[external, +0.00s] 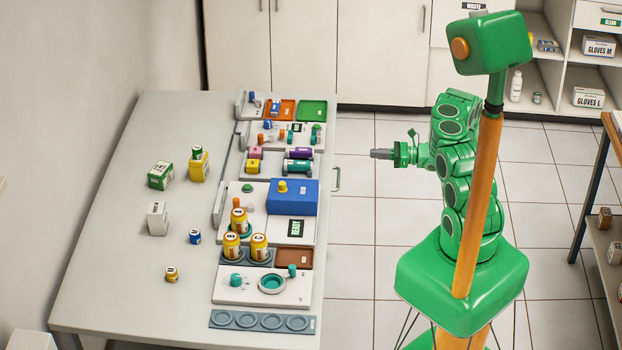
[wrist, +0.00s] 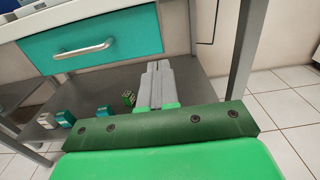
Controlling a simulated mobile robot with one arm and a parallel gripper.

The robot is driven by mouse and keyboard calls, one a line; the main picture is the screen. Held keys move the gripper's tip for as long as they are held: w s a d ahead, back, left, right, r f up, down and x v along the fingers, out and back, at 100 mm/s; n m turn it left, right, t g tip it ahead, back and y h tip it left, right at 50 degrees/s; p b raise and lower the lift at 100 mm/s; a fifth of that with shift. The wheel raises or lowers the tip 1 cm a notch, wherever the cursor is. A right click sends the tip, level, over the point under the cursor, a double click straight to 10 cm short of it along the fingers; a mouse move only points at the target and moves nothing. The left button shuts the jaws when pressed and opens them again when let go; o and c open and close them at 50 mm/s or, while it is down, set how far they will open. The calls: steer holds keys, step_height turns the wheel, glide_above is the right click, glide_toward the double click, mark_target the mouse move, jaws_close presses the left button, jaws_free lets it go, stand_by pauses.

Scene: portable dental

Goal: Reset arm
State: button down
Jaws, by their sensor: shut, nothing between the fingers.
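My green arm stands folded to the right of the grey worktable (external: 120,225) in the external view. My gripper (external: 376,154) points left toward the table's right side, past its edge, over the tiled floor. The gripper is shut and empty. In the wrist view my gripper (wrist: 157,66) shows two grey fingers pressed together, in front of a teal drawer (wrist: 110,42) with a metal handle. The fingers touch nothing that I can see.
The table carries a row of devices, a blue box (external: 293,197), yellow jars (external: 231,246) and small cartons (external: 157,219). A lower shelf (wrist: 85,88) holds small boxes. Shelves with glove boxes (external: 599,46) stand back right. Tiled floor (external: 355,225) between table and base is clear.

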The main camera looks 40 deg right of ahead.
steer(key=w+a+r+n+g+y, duration=0.2)
steer(key=a+r+n+g+y, duration=0.35)
steer(key=a+r, duration=1.05)
steer(key=s+a+r+n+g+h, duration=0.2)
steer(key=s+a+r+n+g, duration=0.3)
steer(key=a+r, duration=0.3)
steer(key=s+a+r+n+g+h, duration=0.2)
steer(key=s+a+r+n+g, duration=0.2)
steer(key=s+a+r+n, duration=0.4)
steer(key=s+a+r+n+g+h, duration=0.1)
steer(key=s+a+r+n+h, duration=0.15)
steer(key=s, duration=0.55)
steer(key=s+a+r+n+g+h, duration=0.2)
steer(key=s+a+r+h, duration=0.15)
steer(key=s, duration=0.55)
steer(key=s+d+n+t+h, duration=0.3)
steer(key=s+d+h, duration=0.5)
steer(key=s, duration=0.8)
steer(key=d+n, duration=0.1)
steer(key=d, duration=0.2)
steer(key=shift+s+r, duration=0.15)
steer(key=shift+r, duration=0.15)
